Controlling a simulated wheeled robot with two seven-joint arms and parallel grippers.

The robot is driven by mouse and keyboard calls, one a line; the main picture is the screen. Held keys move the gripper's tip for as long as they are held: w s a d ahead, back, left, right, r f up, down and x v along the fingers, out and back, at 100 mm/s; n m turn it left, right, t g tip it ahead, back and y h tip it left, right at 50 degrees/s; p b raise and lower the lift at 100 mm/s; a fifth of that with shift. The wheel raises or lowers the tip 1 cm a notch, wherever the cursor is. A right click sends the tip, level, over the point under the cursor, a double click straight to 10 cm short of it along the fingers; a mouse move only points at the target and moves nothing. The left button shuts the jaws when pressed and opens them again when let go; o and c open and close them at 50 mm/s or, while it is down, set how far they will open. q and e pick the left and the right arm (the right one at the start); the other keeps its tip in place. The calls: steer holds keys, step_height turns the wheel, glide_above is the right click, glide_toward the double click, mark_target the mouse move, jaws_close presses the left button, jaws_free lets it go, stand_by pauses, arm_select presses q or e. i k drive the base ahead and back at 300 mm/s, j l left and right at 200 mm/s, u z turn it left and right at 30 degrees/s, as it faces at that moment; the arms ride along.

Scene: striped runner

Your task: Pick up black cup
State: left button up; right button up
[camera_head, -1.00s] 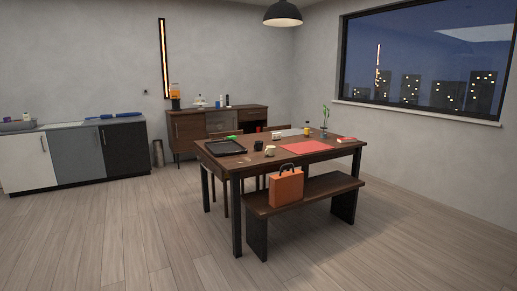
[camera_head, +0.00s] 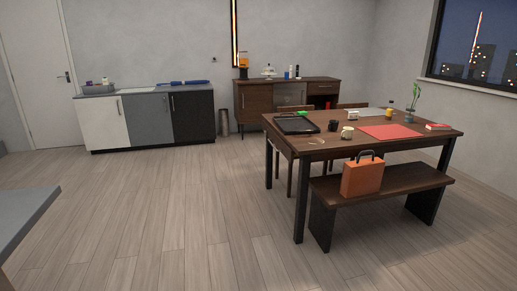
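The black cup (camera_head: 333,125) stands on the wooden dining table (camera_head: 400,146), between a black tray (camera_head: 297,124) and a pale cup (camera_head: 347,132). It looks small and upright from here. The table is across the floor on the right side of the view. Neither of my grippers shows in the head view.
A bench (camera_head: 398,180) with an orange bag (camera_head: 362,177) stands along the table's near side. A grey surface edge (camera_head: 25,215) juts in at the left. Low cabinets (camera_head: 150,120) and a sideboard (camera_head: 262,97) line the back wall. The floor (camera_head: 170,220) between is clear.

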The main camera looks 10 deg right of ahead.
mark_target(333, 125)
steer(key=i, duration=2.85)
